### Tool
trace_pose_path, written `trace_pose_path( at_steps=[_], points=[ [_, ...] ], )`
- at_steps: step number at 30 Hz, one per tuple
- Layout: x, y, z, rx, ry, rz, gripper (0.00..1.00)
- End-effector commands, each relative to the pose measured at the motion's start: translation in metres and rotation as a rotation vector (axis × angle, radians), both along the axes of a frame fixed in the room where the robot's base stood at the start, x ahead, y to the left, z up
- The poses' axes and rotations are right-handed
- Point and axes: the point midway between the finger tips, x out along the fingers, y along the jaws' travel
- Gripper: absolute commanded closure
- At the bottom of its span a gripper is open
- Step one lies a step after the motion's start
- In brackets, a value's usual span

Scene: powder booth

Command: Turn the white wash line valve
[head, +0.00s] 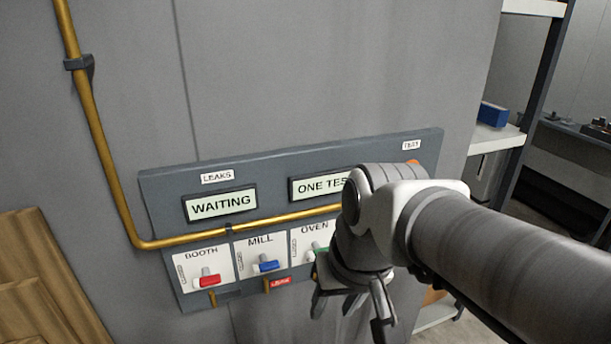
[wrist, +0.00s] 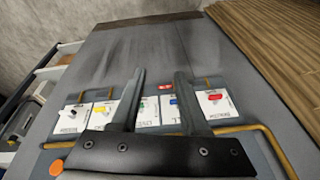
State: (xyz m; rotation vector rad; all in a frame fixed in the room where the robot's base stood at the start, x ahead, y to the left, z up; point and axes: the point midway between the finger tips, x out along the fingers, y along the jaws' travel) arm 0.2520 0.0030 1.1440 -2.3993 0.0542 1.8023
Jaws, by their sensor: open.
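A grey valve panel (head: 160,190) is mounted on the wall. In the wrist view, which shows it upside down, its row of valves includes one at the far left (wrist: 67,113) with a pale handle, seemingly the white one; its label is too small to read. In the head view my arm hides that end of the row. My gripper (head: 350,318) is open and empty in front of the panel's right half. In the wrist view its fingers (wrist: 160,74) stand on either side of the green and blue handles, not around the pale one.
The panel also has a red BOOTH valve (head: 208,281), a blue MILL valve (head: 266,266), a green OVEN valve (head: 312,254) and a yellow-handled valve (wrist: 100,109). Displays read WAITING (head: 220,204) and ONE TES... (head: 318,185). A brass pipe (head: 110,165) crosses the panel. Shelves (head: 495,137) stand right.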

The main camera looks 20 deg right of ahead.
Motion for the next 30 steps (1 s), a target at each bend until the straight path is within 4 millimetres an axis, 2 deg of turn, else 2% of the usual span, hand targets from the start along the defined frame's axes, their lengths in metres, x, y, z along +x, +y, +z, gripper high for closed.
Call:
trace_pose_path(
  at_steps=[11, 17, 23, 26, 30],
  points=[
    [0.013, 0.006, -0.041, 0.266, 0.411, -0.289, 0.55],
    [0.036, -0.002, -0.059, 0.546, 0.606, -0.763, 0.55],
    [0.071, -0.029, -0.071, 0.886, 0.805, -1.308, 0.55],
    [0.090, -0.051, -0.077, 1.071, 0.916, -1.565, 0.55],
    [0.112, -0.093, -0.085, 1.361, 1.087, -1.896, 0.55]
  ],
)
